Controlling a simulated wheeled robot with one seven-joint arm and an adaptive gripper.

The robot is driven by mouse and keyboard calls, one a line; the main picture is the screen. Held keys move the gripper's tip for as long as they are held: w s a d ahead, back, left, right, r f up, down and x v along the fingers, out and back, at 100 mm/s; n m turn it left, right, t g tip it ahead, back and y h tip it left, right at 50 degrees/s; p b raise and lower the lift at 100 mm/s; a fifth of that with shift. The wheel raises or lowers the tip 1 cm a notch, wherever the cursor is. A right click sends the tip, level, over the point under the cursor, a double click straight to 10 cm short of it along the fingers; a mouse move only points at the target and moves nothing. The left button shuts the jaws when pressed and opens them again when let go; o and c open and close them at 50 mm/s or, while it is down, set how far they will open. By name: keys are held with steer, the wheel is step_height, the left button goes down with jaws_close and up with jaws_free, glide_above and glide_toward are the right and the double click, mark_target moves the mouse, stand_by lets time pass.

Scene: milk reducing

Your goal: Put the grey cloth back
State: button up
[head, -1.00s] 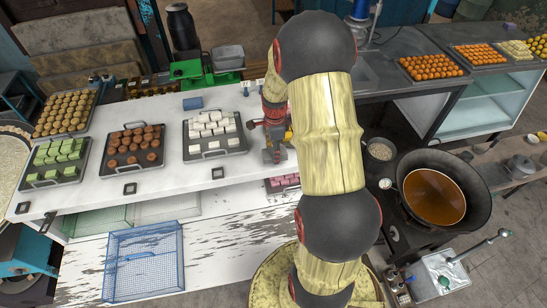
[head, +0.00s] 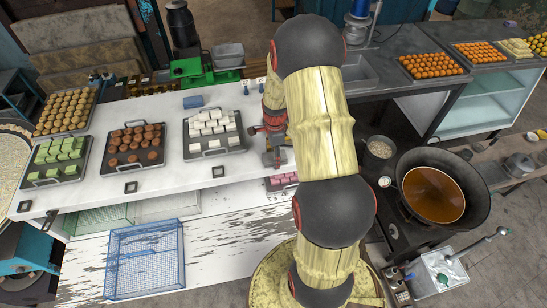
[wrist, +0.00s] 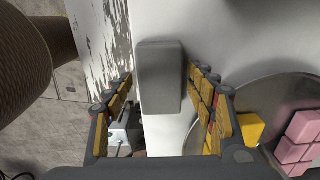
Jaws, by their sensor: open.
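A grey, flat, rounded rectangle, which looks like the folded grey cloth (wrist: 160,75), lies along the edge of a white surface in the wrist view. My gripper (wrist: 160,88) is open, with one yellow-and-grey finger on each side of it. I cannot tell whether either finger touches it. In the head view my gripper (head: 274,155) is at the front edge of the white counter (head: 90,205), right of the tray of white sweets. My arm partly hides it there, and the cloth is hard to make out.
Pink sweets (wrist: 300,140) sit on a metal tray close to my right finger in the wrist view. Trays of white (head: 213,125), brown (head: 135,147) and green sweets (head: 57,158) stand on the counter. A wok of brown liquid (head: 433,194) is to the right.

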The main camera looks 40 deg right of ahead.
stand_by(0.3)
steer(key=a+r+n+b, duration=0.1)
steer(key=a+r+n, duration=0.15)
steer(key=r, duration=0.65)
steer(key=a+r+n+b, duration=0.1)
steer(key=a+r+n, duration=0.15)
steer(key=r, duration=0.75)
steer(key=shift+s+a+r+n+t, duration=0.95)
steer(key=shift+s+a+r+n, duration=1.35)
steer(key=shift+a+n, duration=1.2)
steer(key=shift+s+a+r+n+t, duration=0.9)
steer(key=shift+s+a+r+n, duration=1.55)
steer(key=shift+a, duration=1.5)
steer(key=shift+s+a+r+n+t, duration=0.95)
steer(key=shift+s+a+r+n, duration=1.2)
steer(key=shift+a+n, duration=1.6)
steer(key=shift+s+d+f, duration=0.1)
steer(key=shift+s+f, duration=0.2)
steer(key=shift+f, duration=0.15)
